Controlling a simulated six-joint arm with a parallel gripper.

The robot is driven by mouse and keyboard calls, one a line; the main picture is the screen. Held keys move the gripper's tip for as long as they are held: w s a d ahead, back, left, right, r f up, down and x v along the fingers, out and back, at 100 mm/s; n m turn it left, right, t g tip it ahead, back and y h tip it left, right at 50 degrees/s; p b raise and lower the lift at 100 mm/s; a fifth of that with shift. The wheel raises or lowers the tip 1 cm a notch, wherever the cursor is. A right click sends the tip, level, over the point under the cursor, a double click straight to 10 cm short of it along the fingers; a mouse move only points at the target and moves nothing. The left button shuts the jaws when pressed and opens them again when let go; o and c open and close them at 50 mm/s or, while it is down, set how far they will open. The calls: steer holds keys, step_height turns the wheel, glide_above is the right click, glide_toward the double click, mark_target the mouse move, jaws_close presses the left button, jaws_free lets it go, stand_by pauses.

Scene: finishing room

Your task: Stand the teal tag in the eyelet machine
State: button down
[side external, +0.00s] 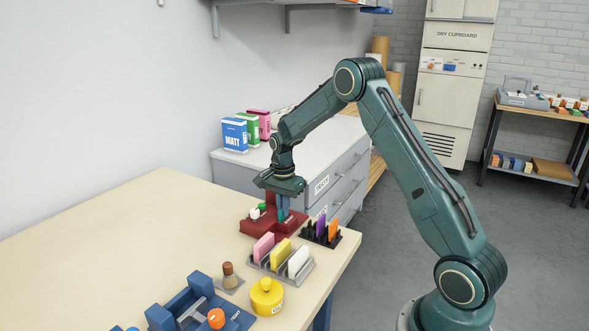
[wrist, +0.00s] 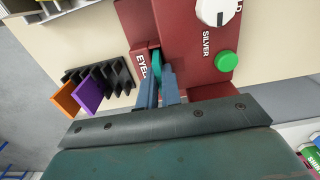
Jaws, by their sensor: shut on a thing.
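The red eyelet machine (side external: 259,226) stands on the table below my gripper. In the wrist view the machine (wrist: 190,62) shows a white dial marked SILVER, a green button and a partly hidden label. My gripper (wrist: 160,88) is shut on the teal tag (wrist: 156,63), with a blue finger on either side of it. In the side view my gripper (side external: 283,208) points down over the machine. The tag stands edge-on in line with the gap in the machine's red body. Its lower edge is hidden, so I cannot tell whether it is seated.
A dark rack (side external: 336,240) holding a purple tag (side external: 321,226) and an orange tag (side external: 333,230) stands close beside the machine. A grey rack (side external: 284,275) holds pink, yellow and white tags. A yellow pot (side external: 267,297), brown-topped bottle (side external: 229,276) and blue fixture (side external: 196,312) stand nearer. The table's left side is clear.

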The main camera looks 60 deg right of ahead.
steer(key=c, duration=1.9)
jaws_free()
step_height(320, 180, up, 11)
